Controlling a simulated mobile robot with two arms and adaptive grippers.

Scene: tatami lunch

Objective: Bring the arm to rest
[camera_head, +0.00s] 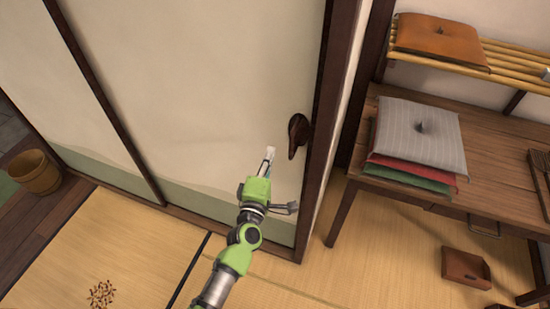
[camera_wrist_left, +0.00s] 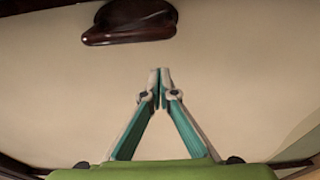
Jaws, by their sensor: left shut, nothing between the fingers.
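My left arm (camera_head: 245,236) is green and grey and reaches up from the bottom of the head view. My left gripper (camera_head: 269,153) is shut and empty in front of a cream sliding door panel (camera_head: 210,80). In the left wrist view its two fingertips (camera_wrist_left: 160,75) meet, with the pale panel behind them. A dark brown door handle (camera_head: 298,135) is just right of the gripper in the head view. The handle also shows beyond the fingertips in the left wrist view (camera_wrist_left: 130,22), apart from them. My right gripper is not in view.
A wooden table (camera_head: 490,160) at right holds stacked cushions (camera_head: 420,135). An orange cushion (camera_head: 437,37) lies on a slatted shelf above. A small brown box (camera_head: 466,268) is on the tatami (camera_head: 370,265). A wooden bucket (camera_head: 34,172) stands at left; brown bits (camera_head: 101,294) lie at bottom left.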

